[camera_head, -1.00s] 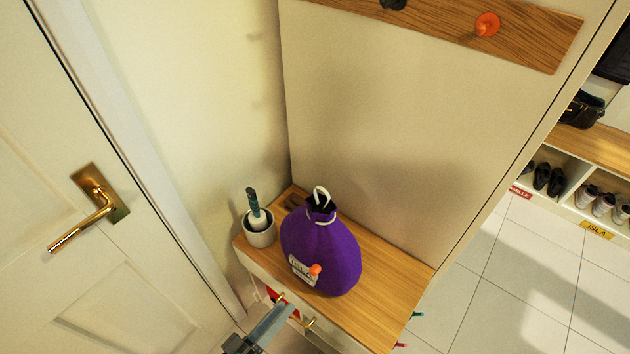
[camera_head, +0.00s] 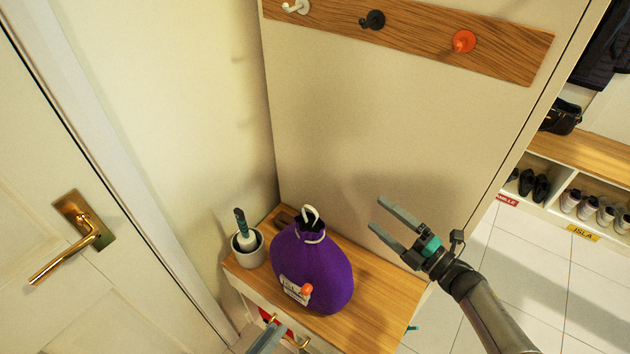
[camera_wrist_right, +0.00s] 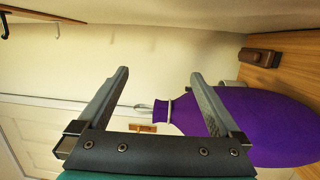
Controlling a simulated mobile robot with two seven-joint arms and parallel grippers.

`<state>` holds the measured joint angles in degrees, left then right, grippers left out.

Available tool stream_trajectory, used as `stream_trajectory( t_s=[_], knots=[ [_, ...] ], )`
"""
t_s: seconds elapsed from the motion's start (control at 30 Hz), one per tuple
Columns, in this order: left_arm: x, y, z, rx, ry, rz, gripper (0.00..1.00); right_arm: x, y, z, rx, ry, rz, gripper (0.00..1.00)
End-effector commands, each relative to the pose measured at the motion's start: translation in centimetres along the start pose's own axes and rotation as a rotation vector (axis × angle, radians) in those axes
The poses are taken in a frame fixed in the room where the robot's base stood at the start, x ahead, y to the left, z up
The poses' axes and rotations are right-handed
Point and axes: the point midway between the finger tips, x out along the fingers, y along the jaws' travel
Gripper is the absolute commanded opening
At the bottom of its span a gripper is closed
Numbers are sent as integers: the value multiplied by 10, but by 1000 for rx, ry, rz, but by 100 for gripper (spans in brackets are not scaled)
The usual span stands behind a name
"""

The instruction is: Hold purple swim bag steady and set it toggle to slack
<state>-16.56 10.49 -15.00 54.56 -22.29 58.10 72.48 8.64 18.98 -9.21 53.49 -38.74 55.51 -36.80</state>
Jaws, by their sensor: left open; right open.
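The purple swim bag (camera_head: 325,270) stands upright on a wooden cabinet top, with a white cord loop (camera_head: 310,216) at its gathered neck. It carries an ISLA label and an orange toggle (camera_head: 306,290) low on its front. My right gripper (camera_head: 377,214) is open and empty, to the right of the bag's neck and apart from it. In the right wrist view the bag (camera_wrist_right: 265,125) lies beyond the open fingers (camera_wrist_right: 160,75), its neck showing between them. My left gripper (camera_head: 268,340) shows only partly at the bottom edge, in front of the cabinet, apart from the bag.
A grey cup (camera_head: 248,248) holding a dark-handled brush stands left of the bag. The cabinet top (camera_head: 375,300) is bare to the right. A hook rail (camera_head: 420,40) is on the panel above. A door with a brass handle (camera_head: 80,240) is at left.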

Motion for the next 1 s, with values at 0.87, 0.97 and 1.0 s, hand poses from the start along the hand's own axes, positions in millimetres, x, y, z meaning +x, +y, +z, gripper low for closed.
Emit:
stream_trajectory(
  t_s=[0.87,0.97,1.0],
  knots=[
    [0,0,0,0,0,0,50,92,122,-180,-945,1401,-419,100],
    [0,0,0,0,0,0,50,93,121,-176,-1052,1433,-584,100],
    [0,0,0,0,0,0,50,93,120,-172,-1095,1436,-651,100]
  ],
)
